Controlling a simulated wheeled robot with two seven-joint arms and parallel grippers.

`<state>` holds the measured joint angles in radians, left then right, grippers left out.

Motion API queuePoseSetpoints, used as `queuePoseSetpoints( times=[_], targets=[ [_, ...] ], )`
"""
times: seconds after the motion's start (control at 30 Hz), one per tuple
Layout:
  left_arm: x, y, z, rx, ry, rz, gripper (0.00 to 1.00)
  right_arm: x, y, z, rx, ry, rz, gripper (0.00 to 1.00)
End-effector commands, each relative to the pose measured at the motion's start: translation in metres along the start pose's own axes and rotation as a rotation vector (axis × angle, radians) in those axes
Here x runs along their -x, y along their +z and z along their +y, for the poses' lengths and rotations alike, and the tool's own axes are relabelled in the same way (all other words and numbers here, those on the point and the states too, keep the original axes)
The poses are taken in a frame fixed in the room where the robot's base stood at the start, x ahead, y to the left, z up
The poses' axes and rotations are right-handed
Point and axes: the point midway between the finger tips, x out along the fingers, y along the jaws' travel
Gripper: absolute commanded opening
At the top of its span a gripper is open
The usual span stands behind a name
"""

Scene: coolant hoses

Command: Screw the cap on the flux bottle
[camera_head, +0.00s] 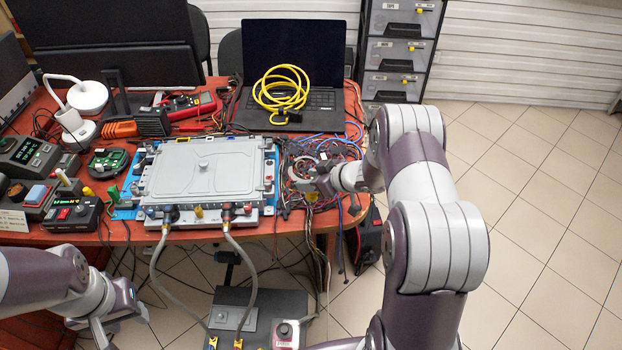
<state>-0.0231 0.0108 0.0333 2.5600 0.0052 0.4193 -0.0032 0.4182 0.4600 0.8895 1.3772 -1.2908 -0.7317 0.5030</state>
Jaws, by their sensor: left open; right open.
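I cannot clearly make out a flux bottle or its cap. A small green upright item (112,194) stands at the left of the large grey unit, and a small yellow item (88,191) is beside it; both are too small to identify. My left gripper (112,326) is open, low in front of the table's front edge, apart from these items. My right gripper (303,180) is open over the cable tangle just right of the grey unit, with no object seen between its fingers.
The grey unit (205,165) fills the table's middle, with two hoses (160,262) hanging from its front. A laptop (310,105) with a coiled yellow cable (283,88) is behind. Loose wires (310,150) lie right of the unit. Several instruments (30,152) crowd the left side.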

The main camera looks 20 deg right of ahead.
Motion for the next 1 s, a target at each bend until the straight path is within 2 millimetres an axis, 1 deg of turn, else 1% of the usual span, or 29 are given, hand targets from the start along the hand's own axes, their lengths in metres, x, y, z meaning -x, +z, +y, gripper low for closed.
queuePoseSetpoints(
  times=[0.07,0.13,0.4,0.5,0.6,0.67,0.77,0.8,0.87,0.97,1.0],
  targets=[
    [0.002,0.000,0.000,0.000,0.000,0.000,0.43,0.005,-0.003,0.001,0.000,0.002,0.001,0.43],
    [0.004,-0.001,0.000,0.000,0.000,0.000,0.43,0.018,-0.003,0.001,-0.001,0.004,0.000,0.43],
    [0.014,-0.002,0.000,0.000,0.000,0.000,0.43,0.089,-0.004,0.002,-0.001,0.005,0.001,0.43],
    [0.016,-0.002,0.000,0.000,0.000,0.000,0.43,0.108,-0.003,0.001,-0.001,0.003,0.000,0.43],
    [0.017,-0.002,0.000,0.000,0.000,0.000,0.43,0.118,-0.003,0.001,0.000,0.005,0.000,0.43],
    [0.017,-0.002,0.000,0.000,0.000,0.000,0.43,0.120,-0.008,0.002,0.001,0.031,-0.015,0.43],
    [0.017,-0.002,0.000,0.000,0.000,0.000,0.43,0.121,-0.027,0.006,-0.010,0.164,-0.091,0.43],
    [0.017,-0.002,0.000,0.000,0.000,0.000,0.43,0.124,-0.035,0.004,-0.030,0.233,-0.146,0.43],
    [0.017,-0.002,0.000,0.000,0.000,0.000,0.43,0.134,-0.042,-0.010,-0.080,0.323,-0.248,0.43],
    [0.017,-0.002,0.000,0.000,0.000,0.000,0.43,0.160,-0.034,-0.058,-0.200,0.386,-0.443,0.43],
    [0.017,-0.002,0.000,0.000,0.000,0.000,0.43,0.172,-0.027,-0.082,-0.251,0.381,-0.517,0.43]
  ],
)
